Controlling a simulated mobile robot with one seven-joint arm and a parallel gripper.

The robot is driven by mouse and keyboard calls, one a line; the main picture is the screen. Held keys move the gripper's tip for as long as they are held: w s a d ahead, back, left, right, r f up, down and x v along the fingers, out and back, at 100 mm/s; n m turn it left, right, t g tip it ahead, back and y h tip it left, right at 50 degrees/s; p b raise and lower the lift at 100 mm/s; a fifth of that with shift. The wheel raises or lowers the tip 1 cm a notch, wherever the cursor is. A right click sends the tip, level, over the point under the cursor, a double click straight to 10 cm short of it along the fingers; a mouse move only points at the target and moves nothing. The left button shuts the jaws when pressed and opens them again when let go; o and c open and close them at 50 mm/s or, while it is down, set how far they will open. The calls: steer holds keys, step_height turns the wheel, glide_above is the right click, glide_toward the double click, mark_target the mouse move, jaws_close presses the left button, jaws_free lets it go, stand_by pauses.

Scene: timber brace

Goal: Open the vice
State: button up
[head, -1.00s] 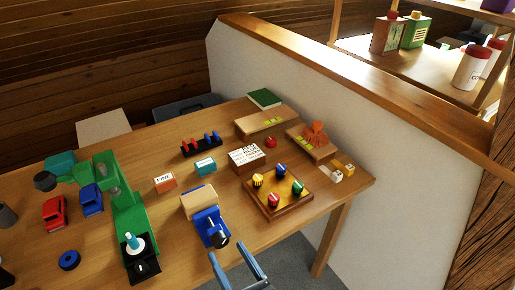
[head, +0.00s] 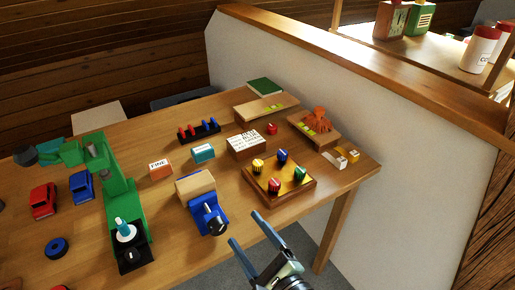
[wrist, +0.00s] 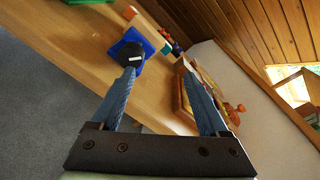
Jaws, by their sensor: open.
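The vice (head: 208,215) is blue with a black handle knob and sits at the front edge of the wooden table. A light wooden block (head: 195,186) is at its back end; I cannot tell how tightly the jaws hold it. The vice also shows in the wrist view (wrist: 128,43), where its black knob is near my left fingertip. My gripper (head: 258,242) is open and empty, just off the table's front edge, to the right of the vice and apart from it in the head view. In the wrist view my two fingers (wrist: 162,82) are spread wide.
A wooden tray (head: 270,198) with coloured knobs stands right of the vice. A green machine (head: 122,190) stands to its left. Small boxes (head: 161,170) and a peg rack (head: 200,131) lie behind. A low wall (head: 290,90) bounds the table's far right.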

steer(key=w+r+n+t+h+b, duration=0.35)
steer(key=w+r+n+b, duration=0.35)
steer(key=r+n, duration=0.4)
steer(key=s+r+n+t+h+b, duration=0.1)
steer(key=s+r+n+t+b, duration=0.2)
steer(key=r, duration=0.4)
steer(key=s+d+r+n+t+h+b, duration=0.1)
steer(key=s+r+n+t+b, duration=0.2)
steer(key=r, duration=0.5)
steer(key=shift+s+d+r+n+b, duration=0.25)
steer(key=shift+s+n+b, duration=0.45)
steer(key=shift+n+b, duration=0.35)
steer(key=shift+w+f+t+h, duration=0.1)
steer(key=shift+w+t+h, duration=0.05)
steer(key=shift+t+h, duration=0.1)
